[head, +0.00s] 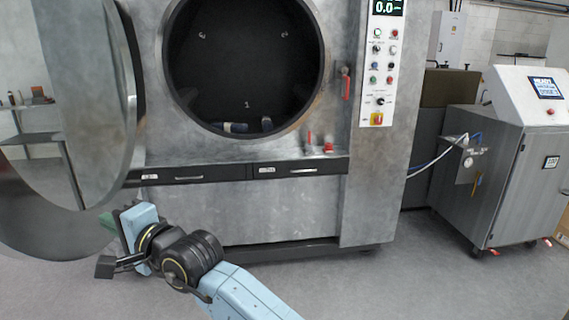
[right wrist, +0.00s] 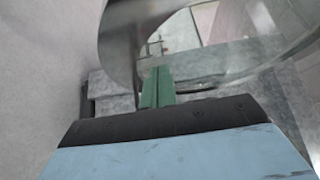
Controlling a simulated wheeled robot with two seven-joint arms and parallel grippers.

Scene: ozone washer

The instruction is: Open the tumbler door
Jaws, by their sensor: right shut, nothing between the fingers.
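The tumbler door (head: 42,228), a large round shiny metal door, stands swung wide to the left of the washer. The washer's round opening (head: 240,60) is uncovered and shows a dark interior with a few small items at the bottom. My right gripper (head: 107,222), with green fingers, is at the lower right edge of the door in the head view. In the right wrist view its fingers (right wrist: 157,88) are together and empty, with the door's curved metal rim (right wrist: 122,40) close in front. Whether they touch it I cannot tell. My left gripper is not in view.
A red-handled latch (head: 346,84) and a control panel (head: 381,65) are right of the opening. Two drawers (head: 190,173) run beneath it. A metal cabinet (head: 505,170) with a screen stands at the right. The floor (head: 420,270) at front right is clear.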

